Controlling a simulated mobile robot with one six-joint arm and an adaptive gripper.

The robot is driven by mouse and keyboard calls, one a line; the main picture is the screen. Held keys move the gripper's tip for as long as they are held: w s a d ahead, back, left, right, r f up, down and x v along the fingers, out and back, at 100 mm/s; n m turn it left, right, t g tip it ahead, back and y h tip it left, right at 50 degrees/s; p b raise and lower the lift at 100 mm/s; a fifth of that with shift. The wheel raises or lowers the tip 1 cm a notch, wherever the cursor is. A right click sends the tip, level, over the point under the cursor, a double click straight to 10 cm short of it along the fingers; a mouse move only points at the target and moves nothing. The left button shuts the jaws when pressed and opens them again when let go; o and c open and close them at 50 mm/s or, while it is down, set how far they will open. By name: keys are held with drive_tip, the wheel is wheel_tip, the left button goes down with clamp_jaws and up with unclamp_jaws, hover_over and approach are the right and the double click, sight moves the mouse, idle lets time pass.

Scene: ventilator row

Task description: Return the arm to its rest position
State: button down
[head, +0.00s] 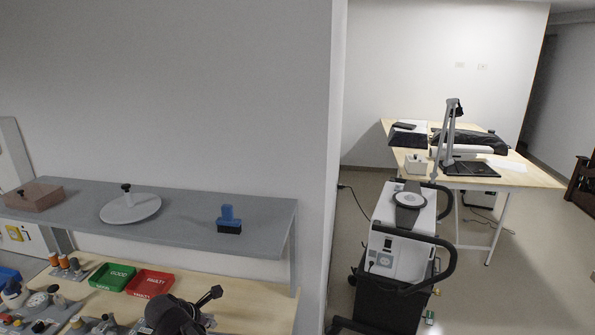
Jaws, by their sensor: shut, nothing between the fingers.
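My gripper (214,293) shows at the bottom of the head view, in front of the wooden workbench (240,301). Its dark rounded body is at the lower left and its narrow black fingers point up and to the right. The fingers are shut and empty. The rest of my arm is out of view below the picture. The gripper appears to the right of and below a red tray (150,282) marked as faulty. Its height above the bench is hard to tell.
A grey shelf (180,226) above the bench bears a brown box (34,196), a white disc (130,208) and a blue-handled block (229,219). A green tray (112,276) and several small parts lie left. A ventilator cart (403,240) and a table (530,178) stand right.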

drive_tip(key=w+d+f+m+g, duration=0.1)
drive_tip(key=d+m+g, duration=0.1)
drive_tip(key=d+m, duration=0.6)
drive_tip(key=w+d+f+m+g, duration=0.2)
drive_tip(key=d+m, duration=0.2)
drive_tip(key=d, duration=0.9)
drive_tip(key=s+d+m+g+y, duration=0.1)
drive_tip(key=s+d+m+y, duration=0.1)
drive_tip(key=d+m, duration=0.5)
drive_tip(key=s+d+m+g+y, duration=0.1)
drive_tip(key=s+d+m, duration=0.2)
drive_tip(key=d, duration=0.9)
drive_tip(key=m, duration=0.3)
drive_tip(key=shift+s+f+m+y, duration=0.25)
drive_tip(key=shift+f+m+y, duration=0.05)
drive_tip(key=shift+m+y, duration=0.1)
